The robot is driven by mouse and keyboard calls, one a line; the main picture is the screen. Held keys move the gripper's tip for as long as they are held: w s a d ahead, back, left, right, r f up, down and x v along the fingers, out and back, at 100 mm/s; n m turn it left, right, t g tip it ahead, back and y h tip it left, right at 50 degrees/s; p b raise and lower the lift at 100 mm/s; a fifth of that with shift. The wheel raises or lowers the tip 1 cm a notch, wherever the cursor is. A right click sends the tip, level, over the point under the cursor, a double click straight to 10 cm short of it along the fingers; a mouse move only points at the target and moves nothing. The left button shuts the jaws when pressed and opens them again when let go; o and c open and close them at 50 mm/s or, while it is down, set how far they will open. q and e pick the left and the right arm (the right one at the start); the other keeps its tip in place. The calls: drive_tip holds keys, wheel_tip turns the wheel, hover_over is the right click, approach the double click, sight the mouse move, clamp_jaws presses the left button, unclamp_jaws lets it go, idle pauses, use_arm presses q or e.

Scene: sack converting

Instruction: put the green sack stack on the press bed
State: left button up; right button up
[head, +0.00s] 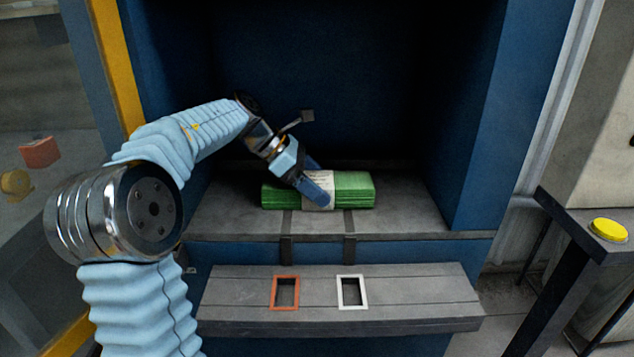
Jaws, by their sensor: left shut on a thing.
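The green sack stack (355,190) is a flat green bundle with a pale paper band around its middle. It lies on or just above the grey press bed (415,216), inside the blue press; I cannot tell whether it touches the bed. My left gripper (318,192) reaches in from the left and is shut on the stack at the pale band. The fingers hide part of the band and of the stack's top. My right gripper is not in view.
Blue press walls (470,110) stand on both sides of the bed. A grey front shelf (420,297) has an orange-framed slot (285,279) and a white-framed slot (365,291). A yellow button (608,230) sits on a dark stand at the right. A yellow post (117,65) stands at the left.

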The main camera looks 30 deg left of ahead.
use_arm(q)
drive_tip(key=o, duration=1.3)
drive_tip(key=shift+f, duration=0.1)
drive_tip(key=v, duration=0.7)
drive_tip(key=shift+s+a+r, duration=0.1)
drive_tip(key=shift+s+r, duration=0.05)
drive_tip(key=shift+r, duration=0.2)
